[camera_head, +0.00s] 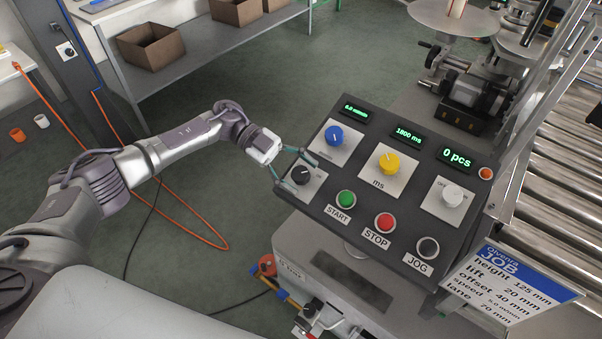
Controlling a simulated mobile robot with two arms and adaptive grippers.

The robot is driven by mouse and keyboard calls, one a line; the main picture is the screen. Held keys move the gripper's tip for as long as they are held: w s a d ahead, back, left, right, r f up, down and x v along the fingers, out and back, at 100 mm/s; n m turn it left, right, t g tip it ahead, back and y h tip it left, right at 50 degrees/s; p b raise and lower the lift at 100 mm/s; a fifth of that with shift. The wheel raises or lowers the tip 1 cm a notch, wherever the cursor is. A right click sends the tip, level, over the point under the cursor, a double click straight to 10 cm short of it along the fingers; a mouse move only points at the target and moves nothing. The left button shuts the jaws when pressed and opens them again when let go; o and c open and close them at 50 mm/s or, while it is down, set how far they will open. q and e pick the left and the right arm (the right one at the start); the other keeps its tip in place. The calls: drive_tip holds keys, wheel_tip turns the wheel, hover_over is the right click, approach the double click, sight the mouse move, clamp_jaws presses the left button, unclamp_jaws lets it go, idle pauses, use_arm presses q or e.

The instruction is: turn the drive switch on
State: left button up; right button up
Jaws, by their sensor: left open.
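The control panel (324,218) is a dark sloped box on the labelling machine. A black rotary knob (302,175) sits on a light plate at its left end. A white rotary knob (452,196) sits on a light plate at its right end, with small lettering beside it. I cannot read which one is marked as the drive switch. My left gripper (294,170) is open at the panel's left edge. Its two fingers reach to either side of the black knob; I cannot tell whether they touch it. My right gripper does not show.
The panel also bears a blue knob (334,136), a yellow knob (389,163), and green (346,199), red (384,222) and black (428,247) buttons. Green displays line its top. A job card (510,285) hangs at right, near a roller conveyor (560,170).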

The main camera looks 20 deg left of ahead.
use_arm(q)
drive_tip(key=v, duration=1.1)
drive_tip(key=shift+a, duration=0.25)
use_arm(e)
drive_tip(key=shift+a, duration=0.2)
use_arm(q)
drive_tip(key=shift+r, duration=0.15)
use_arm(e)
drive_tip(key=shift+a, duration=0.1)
